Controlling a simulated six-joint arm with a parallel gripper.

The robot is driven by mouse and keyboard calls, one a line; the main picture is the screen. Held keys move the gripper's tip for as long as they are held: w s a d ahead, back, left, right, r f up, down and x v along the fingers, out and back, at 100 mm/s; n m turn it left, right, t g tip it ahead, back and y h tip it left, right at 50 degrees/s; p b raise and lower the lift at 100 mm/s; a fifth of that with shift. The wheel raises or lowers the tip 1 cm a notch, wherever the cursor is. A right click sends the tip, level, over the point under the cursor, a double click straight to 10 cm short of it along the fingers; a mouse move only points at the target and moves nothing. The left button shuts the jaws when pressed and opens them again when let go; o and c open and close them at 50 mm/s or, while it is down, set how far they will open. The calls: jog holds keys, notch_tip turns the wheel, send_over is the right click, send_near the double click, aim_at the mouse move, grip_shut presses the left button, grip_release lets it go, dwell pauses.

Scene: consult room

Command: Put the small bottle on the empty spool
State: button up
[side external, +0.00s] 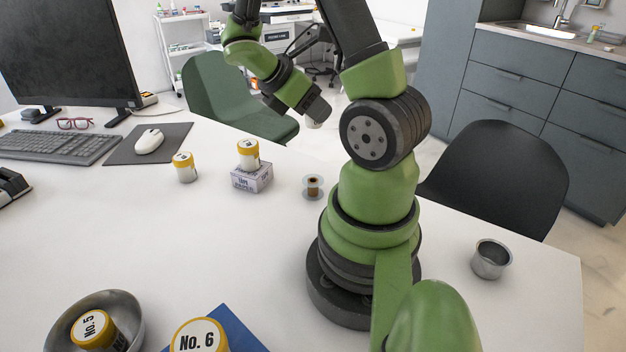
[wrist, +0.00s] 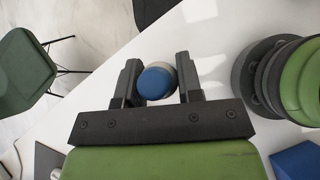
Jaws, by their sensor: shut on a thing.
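My gripper (wrist: 159,85) is shut on the small bottle, whose round blue cap (wrist: 154,83) shows between the fingers in the wrist view. In the side view my gripper (side external: 317,112) is raised above the far edge of the table, and a pale bit of the held bottle (side external: 313,124) shows under it. The empty spool (side external: 313,187), with a brown core and clear flanges, stands upright on the white table, below the gripper in that picture and apart from it. I cannot make out the spool in the wrist view.
A yellow-capped bottle (side external: 248,154) stands on a small box (side external: 252,178) left of the spool; another (side external: 185,167) stands farther left. A metal cup (side external: 491,259) is at right.

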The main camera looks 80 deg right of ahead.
aim_at(313, 180)
notch_tip(313, 180, down, 13)
jog(key=shift+r, duration=0.2)
dwell(0.5)
jog(key=shift+f, duration=0.1)
jog(key=o, duration=1)
jog(key=shift+c, duration=0.2)
